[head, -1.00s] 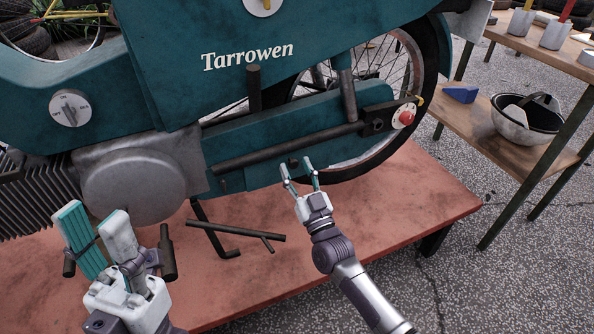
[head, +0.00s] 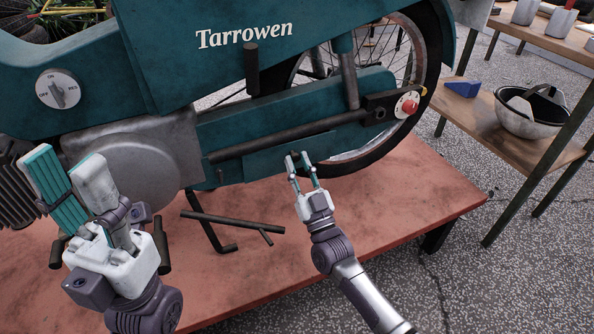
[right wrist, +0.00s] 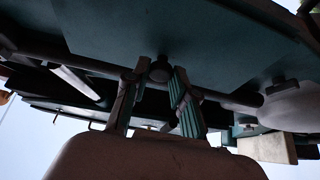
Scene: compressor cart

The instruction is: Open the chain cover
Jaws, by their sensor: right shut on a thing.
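The chain cover (head: 262,162) is the teal panel low on the Tarrowen machine, below a long dark bar. A small dark round knob (right wrist: 160,70) stands out from it. My right gripper (head: 298,158) is at the cover's lower edge, its fingers shut on the knob from both sides. In the right wrist view my right gripper (right wrist: 160,84) shows the knob between its fingertips, with the teal panel (right wrist: 220,40) above. The cover looks closed against the machine. My left gripper (head: 68,165) is open and empty in front of the grey round engine case.
The machine stands on a red bench (head: 400,205). A red button (head: 410,106) sits at the bar's right end. A wooden shelf (head: 480,118) with a bowl (head: 530,115) stands at right.

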